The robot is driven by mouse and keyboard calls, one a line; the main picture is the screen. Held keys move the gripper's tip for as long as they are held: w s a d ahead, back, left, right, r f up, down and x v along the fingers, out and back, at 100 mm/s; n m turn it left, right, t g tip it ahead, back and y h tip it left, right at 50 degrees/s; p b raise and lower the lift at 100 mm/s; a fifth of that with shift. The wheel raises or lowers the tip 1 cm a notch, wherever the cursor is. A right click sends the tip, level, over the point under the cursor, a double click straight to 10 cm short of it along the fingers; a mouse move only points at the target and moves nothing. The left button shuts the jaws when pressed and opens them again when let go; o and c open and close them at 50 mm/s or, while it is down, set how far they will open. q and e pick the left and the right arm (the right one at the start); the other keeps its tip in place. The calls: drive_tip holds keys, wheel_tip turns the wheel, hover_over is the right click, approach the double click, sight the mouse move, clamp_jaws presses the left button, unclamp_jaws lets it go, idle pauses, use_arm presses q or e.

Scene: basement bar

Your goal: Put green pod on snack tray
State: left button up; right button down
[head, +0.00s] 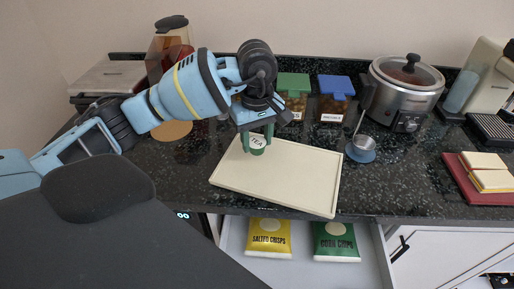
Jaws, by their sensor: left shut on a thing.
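The green pod (257,150), with a pale lid that reads "TEA", is between the fingers of my left gripper (257,138). The gripper is shut on it and points down. The pod shows over the far left part of the cream snack tray (290,181); I cannot tell whether it touches the tray. The tray lies on the dark counter, its near edge close to the counter's front. My right gripper is not in view.
An open drawer below holds yellow salted crisps (269,238) and green corn chips (336,241). Behind are green-lidded (293,83) and blue-lidded (336,86) jars and a slow cooker (405,90).

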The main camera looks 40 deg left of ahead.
sight(257, 143)
use_arm(q)
drive_tip(key=shift+s+d+f, duration=0.1)
drive_tip(key=shift+f, duration=1.75)
drive_tip(key=o, duration=0.9)
drive_tip(key=shift+o, duration=0.2)
drive_tip(key=shift+r, duration=0.1)
wheel_tip(257, 143, up, 12)
drive_tip(key=shift+r+p, duration=0.15)
drive_tip(key=shift+p, duration=0.25)
